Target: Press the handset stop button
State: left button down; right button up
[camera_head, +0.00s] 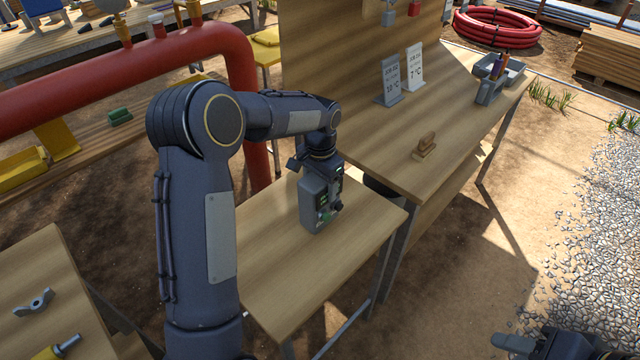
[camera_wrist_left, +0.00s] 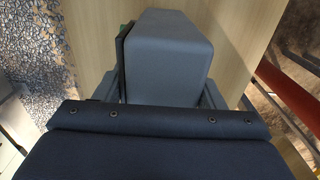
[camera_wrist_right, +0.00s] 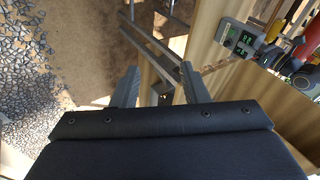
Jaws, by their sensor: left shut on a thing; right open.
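The grey handset (camera_head: 312,207) is a boxy unit with small green displays and a green button on its front. My left gripper (camera_head: 322,168) is shut on it, over the small wooden table; I cannot tell whether its base touches the top. In the left wrist view the handset's plain grey casing (camera_wrist_left: 167,55) fills the space between the fingers. The handset (camera_wrist_right: 228,32) also shows at the upper right of the right wrist view, displays visible. I cannot clearly make out the stop button. My right gripper (camera_wrist_right: 158,80) is open and empty, well away from the handset, low at the head view's right.
The small table (camera_head: 275,285) has bare room around the handset. A higher bench (camera_head: 465,130) behind carries two temperature signs (camera_head: 401,75), a wooden block (camera_head: 424,147) and a grey caddy (camera_head: 490,90). A thick red pipe (camera_head: 90,85) runs behind my left arm.

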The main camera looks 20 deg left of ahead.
jog(key=w+a+g+y, duration=0.1)
jog(key=w+a, duration=0.1)
jog(key=a, duration=0.1)
jog(key=w+a+m+g+y, duration=0.1)
jog(key=w+a+y, duration=0.1)
jog(key=w+a+m+g+y, duration=0.1)
jog(key=w+a, duration=0.2)
jog(key=shift+w+a+r+y, duration=0.1)
jog(key=shift+a+r+y, duration=0.1)
jog(key=shift+a+y, duration=0.1)
grip_shut()
jog(key=w+a+f+m+g+y, duration=0.1)
jog(key=w+a+f+m+y, duration=0.3)
jog(key=w+a, duration=0.4)
jog(key=m+t+y, duration=0.3)
jog(key=m+t, duration=0.3)
jog(key=m, duration=0.7)
send_near(341, 208)
jog(key=shift+s+d+r, duration=0.25)
jog(key=shift+d+r, duration=0.05)
jog(key=shift+d, duration=0.2)
jog(key=shift+w+a+f, duration=0.1)
jog(key=shift+a, duration=0.15)
jog(key=shift+x, duration=2.95)
